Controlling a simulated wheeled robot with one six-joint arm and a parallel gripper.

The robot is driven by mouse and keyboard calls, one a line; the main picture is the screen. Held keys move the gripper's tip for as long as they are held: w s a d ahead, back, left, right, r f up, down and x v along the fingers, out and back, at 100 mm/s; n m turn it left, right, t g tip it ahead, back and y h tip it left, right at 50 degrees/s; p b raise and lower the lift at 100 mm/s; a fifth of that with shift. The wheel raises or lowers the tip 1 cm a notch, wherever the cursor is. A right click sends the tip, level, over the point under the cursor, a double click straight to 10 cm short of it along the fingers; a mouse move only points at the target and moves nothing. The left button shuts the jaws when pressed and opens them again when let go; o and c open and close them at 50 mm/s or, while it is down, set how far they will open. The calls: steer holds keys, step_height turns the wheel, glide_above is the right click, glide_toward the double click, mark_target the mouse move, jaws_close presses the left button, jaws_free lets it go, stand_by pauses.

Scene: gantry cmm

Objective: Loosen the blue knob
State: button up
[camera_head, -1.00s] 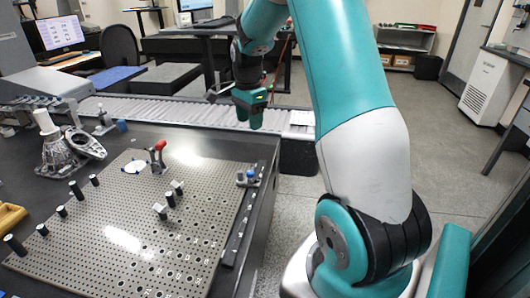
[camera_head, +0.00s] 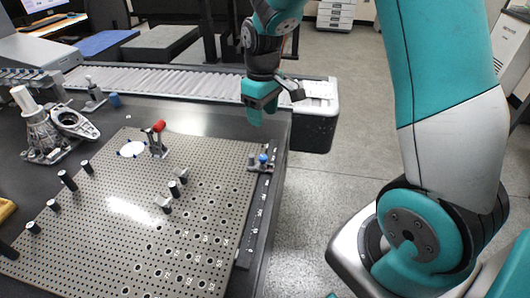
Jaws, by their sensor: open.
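The blue knob (camera_head: 263,158) is small and round. It sits on a small grey clamp fixture (camera_head: 258,167) at the right edge of the perforated plate, near its far corner. My gripper (camera_head: 256,115), teal and black, hangs above the table's right edge, beyond the knob and a little above it in the picture. It is open and apart from the knob. Nothing shows between its fingers, though the fingertips are small and partly overlap in this view.
The perforated plate (camera_head: 130,212) carries several black posts and a red-handled toggle clamp (camera_head: 157,130). A cast metal part (camera_head: 42,125) stands at the left. A roller conveyor (camera_head: 165,82) runs behind the table.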

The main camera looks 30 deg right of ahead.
mark_target(263, 157)
step_height(263, 157, down, 14)
steer(key=shift+b, duration=0.35)
steer(key=shift+c, duration=0.5)
steer(key=c, duration=0.8)
steer(key=shift+r+n+p, duration=0.1)
steer(key=shift+n+p, duration=0.3)
steer(key=shift+n, duration=0.5)
steer(key=shift+c, duration=0.2)
steer(key=shift+n, duration=1.4)
steer(key=o, duration=0.9)
steer(key=shift+o, duration=0.2)
